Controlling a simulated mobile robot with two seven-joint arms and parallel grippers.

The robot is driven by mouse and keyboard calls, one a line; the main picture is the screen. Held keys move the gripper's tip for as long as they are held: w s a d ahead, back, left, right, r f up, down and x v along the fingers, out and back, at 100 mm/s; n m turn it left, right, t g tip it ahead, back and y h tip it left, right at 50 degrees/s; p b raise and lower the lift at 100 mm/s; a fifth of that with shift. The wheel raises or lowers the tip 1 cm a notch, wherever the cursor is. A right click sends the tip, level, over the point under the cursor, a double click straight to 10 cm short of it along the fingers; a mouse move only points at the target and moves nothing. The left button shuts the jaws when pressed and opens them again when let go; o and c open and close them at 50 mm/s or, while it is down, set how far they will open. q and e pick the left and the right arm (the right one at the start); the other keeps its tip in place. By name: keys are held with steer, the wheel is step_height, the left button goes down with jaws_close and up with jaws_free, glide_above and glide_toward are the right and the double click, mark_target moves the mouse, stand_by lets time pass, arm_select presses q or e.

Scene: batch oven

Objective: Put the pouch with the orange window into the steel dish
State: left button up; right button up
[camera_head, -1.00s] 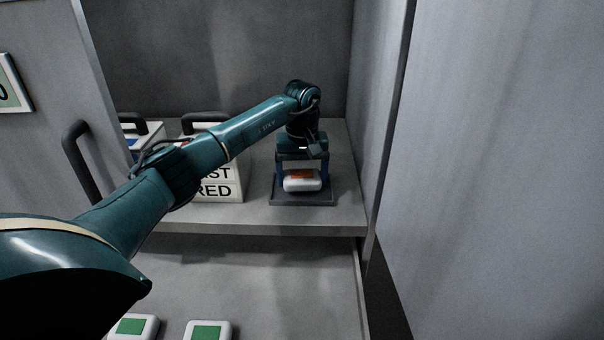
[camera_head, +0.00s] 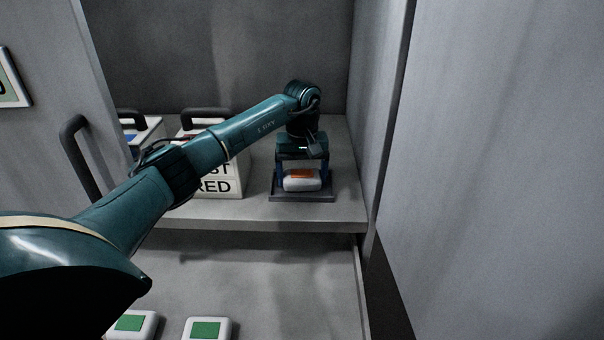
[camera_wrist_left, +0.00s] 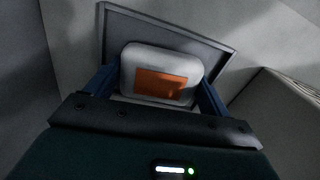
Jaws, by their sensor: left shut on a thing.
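The pouch with the orange window (camera_head: 301,181) is white with rounded edges and sits between the fingers of my left gripper (camera_head: 301,178). The gripper points down and is shut on the pouch's two sides. The wrist view shows the pouch (camera_wrist_left: 160,76) between the blue fingers (camera_wrist_left: 156,92), its orange window facing the camera. The dark grey steel dish (camera_head: 303,198) lies flat on the shelf, directly under and around the pouch. I cannot tell whether the pouch touches the dish floor. The dish's raised rim (camera_wrist_left: 170,22) shows behind the pouch. My right gripper is out of view.
White lettered boxes with dark handles (camera_head: 222,183) stand left of the dish, partly behind my arm. The shelf wall (camera_head: 370,130) is close on the right. Two white pouches with green windows (camera_head: 207,329) lie on the lower surface in front. A door handle (camera_head: 85,160) is at left.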

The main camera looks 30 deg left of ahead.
mark_target(302, 174)
arm_select(q)
steer(key=o, duration=0.9)
step_height(302, 174, up, 13)
steer(key=shift+r+b, duration=0.1)
steer(key=shift+b, duration=0.6)
